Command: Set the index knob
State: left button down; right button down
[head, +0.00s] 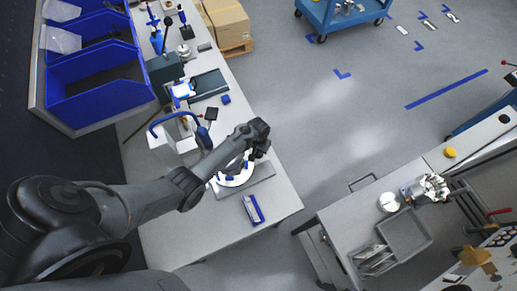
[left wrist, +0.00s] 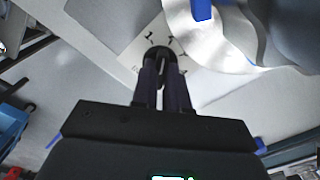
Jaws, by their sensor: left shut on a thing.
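My left gripper (head: 258,152) reaches over the workbench beside a pale round machined housing (head: 236,174). In the left wrist view, the two dark fingers of my left gripper (left wrist: 161,68) are shut on the dark round index knob (left wrist: 160,51). The knob sits over a white dial plate (left wrist: 138,58) with black marks, only partly readable. The shiny housing (left wrist: 205,42) with blue pieces lies just right of the knob there. In the head view the knob is hidden by the gripper. My right gripper is in neither view.
The housing stands on a grey plate (head: 255,181) on the left workbench (head: 290,201). A blue-white box (head: 253,209) lies near its front. Blue bins (head: 100,115) stand behind left. A second bench (head: 345,218) with a grey tray (head: 424,238) is at right, across open floor.

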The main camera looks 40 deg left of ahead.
pick_arm(q)
jog(key=shift+m+p, duration=0.3)
jog(key=shift+m, duration=0.9)
jog(key=c, duration=1.1)
grip_release()
jog(key=shift+c, duration=0.2)
jog(key=shift+r, duration=0.45)
notch_tip(320, 180, up, 10)
jog(key=p, duration=0.1)
jog(key=shift+p, duration=0.3)
